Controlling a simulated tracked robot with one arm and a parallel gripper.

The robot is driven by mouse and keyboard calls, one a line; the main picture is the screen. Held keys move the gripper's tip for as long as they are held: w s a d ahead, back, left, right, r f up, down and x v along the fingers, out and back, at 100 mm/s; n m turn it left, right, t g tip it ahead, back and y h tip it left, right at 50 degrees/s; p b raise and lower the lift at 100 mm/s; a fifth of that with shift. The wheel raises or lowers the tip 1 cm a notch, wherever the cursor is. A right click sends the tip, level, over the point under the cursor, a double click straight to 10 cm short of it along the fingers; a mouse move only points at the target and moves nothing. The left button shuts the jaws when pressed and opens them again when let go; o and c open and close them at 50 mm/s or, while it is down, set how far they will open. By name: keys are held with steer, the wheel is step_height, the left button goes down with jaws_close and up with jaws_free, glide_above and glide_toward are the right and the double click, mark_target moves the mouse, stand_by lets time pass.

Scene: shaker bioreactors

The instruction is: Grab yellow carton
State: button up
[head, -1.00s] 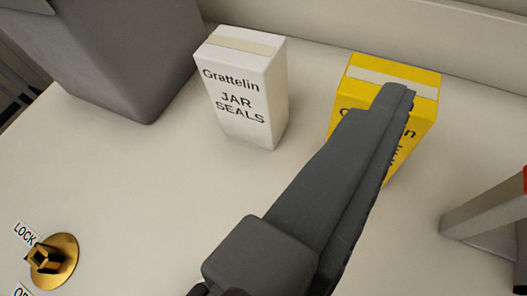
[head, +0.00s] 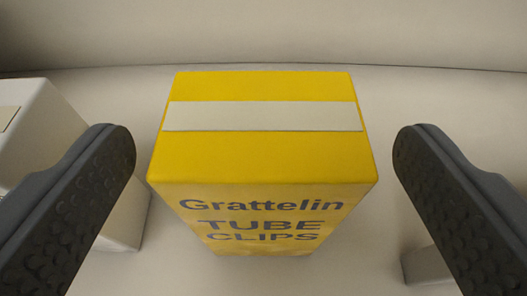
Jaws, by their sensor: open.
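The yellow carton (head: 262,158) stands upright in the middle of the head view. Its front reads "Grattelin TUBE CLIPS" and a pale strip runs across its top. My gripper (head: 263,150) is open, with one dark, textured finger to the left of the carton and one to the right. A gap shows between each finger and the carton, so neither appears to touch it. The carton's lower sides and the far ends of the fingers' mounts are partly out of view.
A white carton (head: 40,125) stands close on the left, partly hidden behind my left finger. A grey object (head: 425,265) shows low at the right, partly behind my right finger. A pale wall (head: 270,35) runs along the back.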

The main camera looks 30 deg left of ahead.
mark_target(265, 115)
steer(key=shift+b+x, duration=0.5)
steer(key=shift+x, duration=2.1)
steer(key=shift+f, duration=0.1)
steer(key=c, duration=1.1)
